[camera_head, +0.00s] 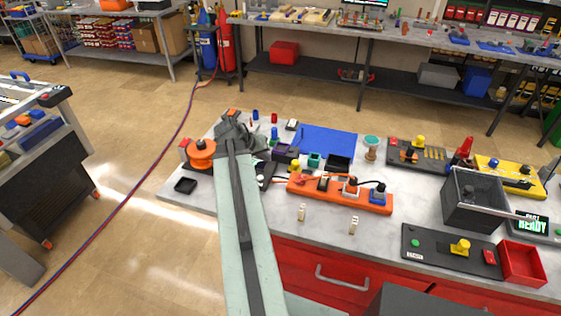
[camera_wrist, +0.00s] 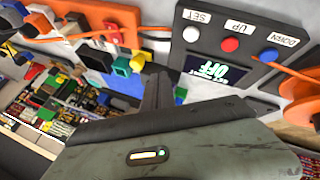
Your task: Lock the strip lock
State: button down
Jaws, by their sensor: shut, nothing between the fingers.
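The orange power strip (camera_head: 338,195) lies on the workbench in the middle of the head view. My gripper (camera_head: 236,130) is left of the strip, over the bench's far left part, apart from the strip. In the wrist view, my dark fingers (camera_wrist: 158,90) are together and empty. An orange body with plugs (camera_wrist: 112,16), apparently the strip, shows at the upper left.
A control panel (camera_wrist: 228,48) with SET, UP and DOWN buttons is close to my gripper. An orange reel (camera_head: 201,152) stands at the bench's left end. A blue mat (camera_head: 328,140) lies behind the strip. A grey bin (camera_head: 474,205) stands at the right.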

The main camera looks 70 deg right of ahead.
aim_at(295, 166)
jog(key=b+x, duration=0.7)
jog(key=x, duration=0.2)
jog(key=shift+w+a+f, duration=0.1)
jog(key=shift+f, duration=0.25)
jog(key=s+d, duration=0.2)
jog(key=s, duration=0.1)
jog(key=shift+s+d, duration=0.25)
jog(key=shift+s, duration=0.1)
jog(key=shift+s+a, duration=0.1)
